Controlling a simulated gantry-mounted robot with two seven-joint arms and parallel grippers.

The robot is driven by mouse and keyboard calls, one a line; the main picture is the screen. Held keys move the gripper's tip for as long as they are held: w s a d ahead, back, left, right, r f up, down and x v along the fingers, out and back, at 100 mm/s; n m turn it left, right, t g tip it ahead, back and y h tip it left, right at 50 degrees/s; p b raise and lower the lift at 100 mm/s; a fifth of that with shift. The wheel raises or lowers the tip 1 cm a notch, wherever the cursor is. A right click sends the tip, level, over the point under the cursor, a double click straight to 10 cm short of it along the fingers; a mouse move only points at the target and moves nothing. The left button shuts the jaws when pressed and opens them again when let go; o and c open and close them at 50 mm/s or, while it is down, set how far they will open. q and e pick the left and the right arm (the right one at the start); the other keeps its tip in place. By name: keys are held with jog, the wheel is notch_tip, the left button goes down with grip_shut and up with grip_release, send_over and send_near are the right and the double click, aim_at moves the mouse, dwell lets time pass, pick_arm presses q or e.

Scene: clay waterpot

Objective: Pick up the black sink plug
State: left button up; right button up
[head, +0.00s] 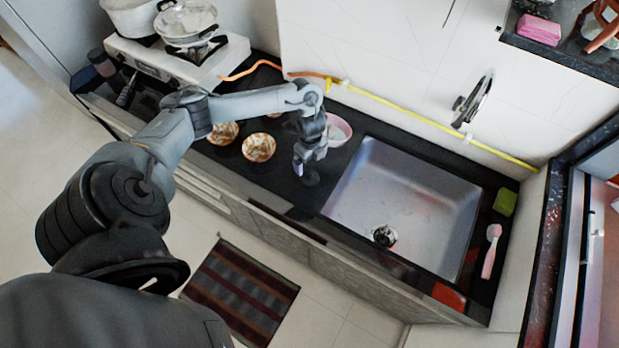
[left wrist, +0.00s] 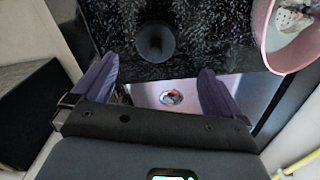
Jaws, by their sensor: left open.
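The black sink plug (left wrist: 155,40) stands on the black speckled countertop in the left wrist view, a dark round piece with a raised centre. In the head view the plug (head: 310,178) is a small dark disc close to the sink's left rim. My left gripper (head: 301,165) is just above and beside it, pointing down. In the left wrist view my left gripper (left wrist: 157,66) is open and empty, its two purple-grey fingers apart, with the plug beyond the gap between the fingertips. My right gripper is not in view.
The metal sink (head: 415,195) with its drain (head: 384,236) lies to the right. A pink bowl (head: 338,130) stands close behind the gripper. Patterned bowls (head: 258,147) are to the left. A yellow-orange hose (head: 430,122) runs along the wall. A stove (head: 175,62) is at far left.

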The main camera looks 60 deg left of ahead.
aim_at(310, 173)
pick_arm(q)
notch_tip(310, 173, down, 4)
jog(key=shift+d+f, duration=0.1)
jog(key=shift+f, duration=0.15)
jog(key=shift+s+f+b, duration=0.15)
jog(key=shift+f+b, duration=0.05)
jog(key=shift+f, duration=1.1)
jog(key=shift+s+f+b, duration=0.1)
jog(key=shift+f+b, duration=0.05)
jog(key=shift+f, duration=1.15)
jog(key=c, duration=1.1)
